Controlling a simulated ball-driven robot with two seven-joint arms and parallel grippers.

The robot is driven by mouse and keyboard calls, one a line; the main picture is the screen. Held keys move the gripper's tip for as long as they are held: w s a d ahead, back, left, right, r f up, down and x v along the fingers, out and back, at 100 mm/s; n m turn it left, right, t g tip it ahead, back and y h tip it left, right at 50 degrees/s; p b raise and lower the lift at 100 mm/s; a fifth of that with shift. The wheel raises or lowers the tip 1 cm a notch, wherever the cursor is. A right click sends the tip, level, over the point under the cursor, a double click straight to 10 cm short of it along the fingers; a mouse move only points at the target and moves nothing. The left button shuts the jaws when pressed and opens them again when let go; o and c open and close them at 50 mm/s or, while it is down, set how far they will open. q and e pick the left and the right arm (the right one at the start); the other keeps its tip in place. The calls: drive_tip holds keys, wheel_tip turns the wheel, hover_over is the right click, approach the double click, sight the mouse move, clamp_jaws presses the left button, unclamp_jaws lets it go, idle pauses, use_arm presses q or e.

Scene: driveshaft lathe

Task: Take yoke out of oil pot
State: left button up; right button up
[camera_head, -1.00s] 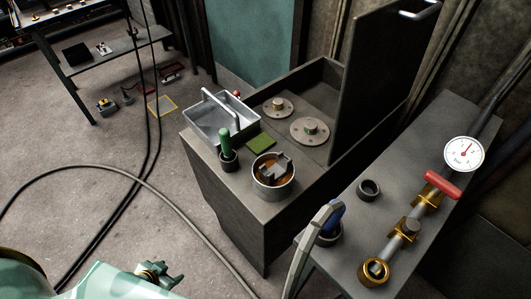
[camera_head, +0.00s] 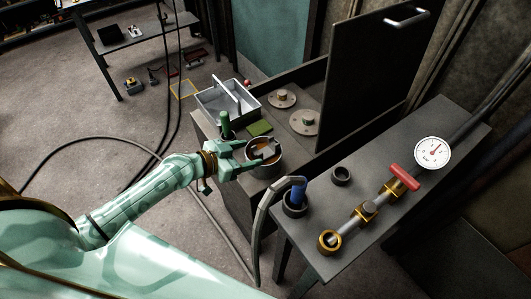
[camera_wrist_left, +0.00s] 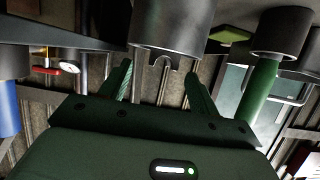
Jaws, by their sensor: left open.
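The oil pot (camera_head: 277,166) is a round metal pot on the corner of the dark cabinet top. The yoke (camera_head: 265,148) is a grey forked part sitting inside it, partly above the brown oil. My left gripper (camera_head: 248,155) is open at the pot's left side, its fingers pointing at the pot. In the left wrist view, which is upside down, the pot (camera_wrist_left: 172,28) shows beyond and between the open fingers (camera_wrist_left: 162,88). Nothing is held. Whether a finger touches the pot or yoke I cannot tell. My right gripper is not in view.
A green-handled tool (camera_head: 224,122) stands in a small cup close by the gripper. A grey tray (camera_head: 214,101) and a green pad (camera_head: 260,128) lie behind. The raised cabinet lid (camera_head: 368,80) stands at the back right. The right bench (camera_head: 350,205) holds a blue-handled tool (camera_head: 298,190) and a gauge (camera_head: 432,152).

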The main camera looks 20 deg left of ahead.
sight(271, 147)
use_arm(q)
drive_tip(key=x, duration=0.7)
drive_tip(key=shift+w+a+f, duration=0.1)
drive_tip(key=shift+w+a, duration=0.05)
drive_tip(key=shift+a, duration=0.05)
clamp_jaws()
